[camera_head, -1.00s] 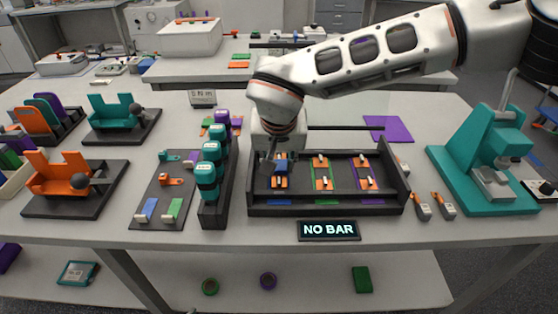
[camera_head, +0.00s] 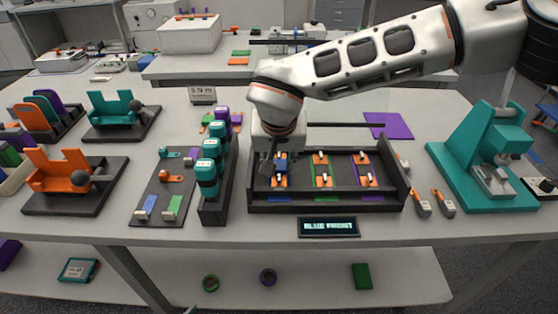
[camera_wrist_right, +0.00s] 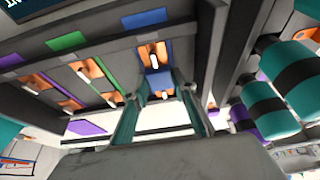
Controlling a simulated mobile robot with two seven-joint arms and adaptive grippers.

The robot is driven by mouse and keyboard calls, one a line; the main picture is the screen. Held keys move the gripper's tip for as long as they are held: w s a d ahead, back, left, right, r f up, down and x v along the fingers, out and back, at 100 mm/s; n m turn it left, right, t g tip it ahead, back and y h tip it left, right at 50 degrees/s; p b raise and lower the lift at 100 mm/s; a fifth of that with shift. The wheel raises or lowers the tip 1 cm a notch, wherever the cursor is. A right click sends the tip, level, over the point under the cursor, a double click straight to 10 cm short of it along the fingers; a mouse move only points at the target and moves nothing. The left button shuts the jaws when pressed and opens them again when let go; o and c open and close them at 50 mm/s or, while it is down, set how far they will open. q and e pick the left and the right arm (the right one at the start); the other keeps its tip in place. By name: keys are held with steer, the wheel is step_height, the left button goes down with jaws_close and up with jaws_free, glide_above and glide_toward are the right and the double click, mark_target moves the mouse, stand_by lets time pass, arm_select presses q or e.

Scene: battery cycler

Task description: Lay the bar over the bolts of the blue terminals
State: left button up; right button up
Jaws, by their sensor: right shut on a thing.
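The black tray (camera_head: 300,209) has a blue-marked lane at its left, then green and purple ones. Orange terminals with pale bolts stand in the lanes. My right gripper (camera_head: 273,167) reaches down into the blue lane. It is shut on a blue piece, seemingly the bar (camera_head: 281,164), at the level of the bolts. In the right wrist view the blue bar (camera_wrist_right: 159,82) shows between the fingertips (camera_wrist_right: 162,92), with an orange terminal (camera_wrist_right: 152,55) and its bolt just beyond. Whether the bar rests on both bolts cannot be told. My left gripper is not in view.
Teal-capped tools (camera_head: 206,172) stand in a dark rack close left of the tray. A small display (camera_head: 328,227) in front shows text beginning with BLUE. Two orange-grey tools (camera_head: 421,205) lie right of the tray, before a teal press (camera_head: 480,160).

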steer(key=o, duration=1.3)
steer(key=shift+c, duration=0.2)
steer(key=shift+r, duration=0.1)
steer(key=v, duration=1.1)
steer(key=shift+s+r, duration=0.25)
steer(key=shift+r, duration=0.1)
